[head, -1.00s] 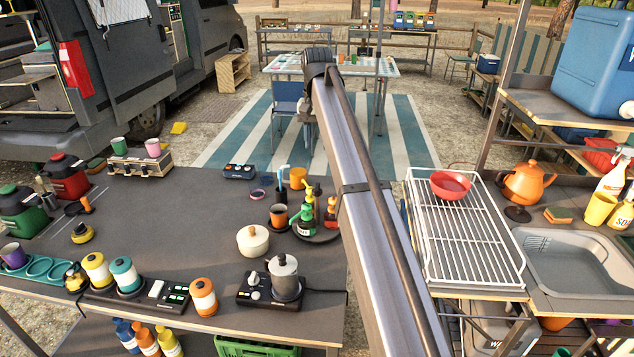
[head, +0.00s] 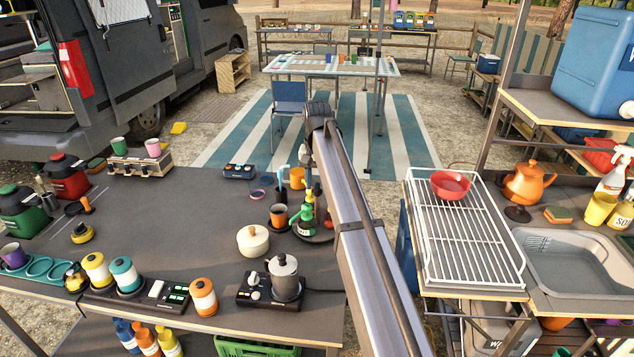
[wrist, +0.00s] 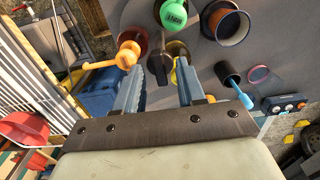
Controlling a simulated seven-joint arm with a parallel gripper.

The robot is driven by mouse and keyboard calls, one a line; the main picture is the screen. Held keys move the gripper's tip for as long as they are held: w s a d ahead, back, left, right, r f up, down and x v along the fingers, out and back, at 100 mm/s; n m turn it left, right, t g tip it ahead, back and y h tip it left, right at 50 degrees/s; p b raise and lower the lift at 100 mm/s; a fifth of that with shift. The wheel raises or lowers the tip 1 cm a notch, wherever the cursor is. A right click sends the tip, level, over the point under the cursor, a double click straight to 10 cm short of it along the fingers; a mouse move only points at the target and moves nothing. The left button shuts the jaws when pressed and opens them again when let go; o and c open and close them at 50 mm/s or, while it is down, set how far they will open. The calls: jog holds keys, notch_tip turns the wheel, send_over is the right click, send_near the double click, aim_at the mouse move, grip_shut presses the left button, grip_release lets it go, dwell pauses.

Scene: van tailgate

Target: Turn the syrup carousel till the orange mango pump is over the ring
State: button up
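The syrup carousel shows in the head view as a dark round base (head: 316,238) with bottles, partly hidden by my arm; a green pump bottle (head: 307,218) is on its left side. In the wrist view the orange pump (wrist: 127,52) is at left, its spout pointing left. A dark pump (wrist: 160,66) is between my fingers, and a green lettered pump top (wrist: 173,14) is beyond. My gripper (wrist: 160,88) is open with its fingers apart over the carousel; I cannot tell whether they touch anything. An orange cup (head: 278,214) stands left of the carousel; a ring under it is not clear.
A dark cup with a blue straw (wrist: 230,78) and a pink ring (wrist: 260,73) lie near the carousel. An orange mug (head: 297,178) stands behind it.

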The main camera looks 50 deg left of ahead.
jog(key=shift+f, duration=0.15)
grip_shut()
dwell(0.4)
